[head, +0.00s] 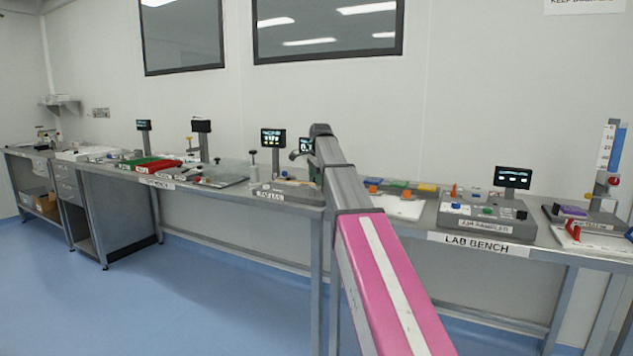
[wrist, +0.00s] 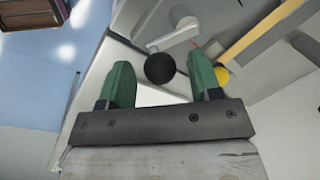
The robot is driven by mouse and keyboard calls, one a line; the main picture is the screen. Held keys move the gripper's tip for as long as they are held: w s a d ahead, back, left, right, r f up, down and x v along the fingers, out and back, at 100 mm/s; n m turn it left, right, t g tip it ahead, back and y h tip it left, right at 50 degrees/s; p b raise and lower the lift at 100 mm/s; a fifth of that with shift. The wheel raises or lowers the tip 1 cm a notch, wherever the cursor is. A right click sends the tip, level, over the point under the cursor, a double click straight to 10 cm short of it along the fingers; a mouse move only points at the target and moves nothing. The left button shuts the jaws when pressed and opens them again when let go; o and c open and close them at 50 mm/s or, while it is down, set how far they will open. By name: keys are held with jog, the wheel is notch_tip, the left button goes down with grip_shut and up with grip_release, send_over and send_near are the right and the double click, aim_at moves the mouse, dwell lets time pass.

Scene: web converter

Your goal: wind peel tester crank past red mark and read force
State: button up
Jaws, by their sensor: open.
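In the wrist view, my gripper (wrist: 161,72) is open, with two green fingers. A black ball knob (wrist: 160,68) appears between the fingertips, with a gap on each side; I cannot tell whether it is at fingertip depth. It sits by a pale crank arm (wrist: 172,36) with a round grey hub. A thin reddish line (wrist: 194,42) shows right of the arm, too small to identify. In the head view, a grey labelled machine (head: 284,193) stands at the bench end, partly behind my arm; a lit display (head: 272,138) stands over it, its reading illegible.
In the wrist view, a yellow knob (wrist: 222,76) lies just outside the right finger, and a yellow bar (wrist: 262,32) runs above it. In the head view, an air sampler (head: 488,218) stands on the right bench (head: 480,243). The blue floor in front is clear.

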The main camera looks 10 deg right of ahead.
jog(key=shift+w+f, duration=0.1)
jog(key=shift+f, duration=0.6)
jog(key=c, duration=0.9)
jog(key=shift+w+d+n, duration=0.15)
jog(key=shift+d+n, duration=0.05)
jog(key=shift+n, duration=0.5)
jog(key=o, duration=0.9)
notch_tip(320, 180, up, 11)
jog(key=s, duration=0.2)
jog(key=shift+d+f, duration=0.15)
jog(key=shift+d, duration=0.25)
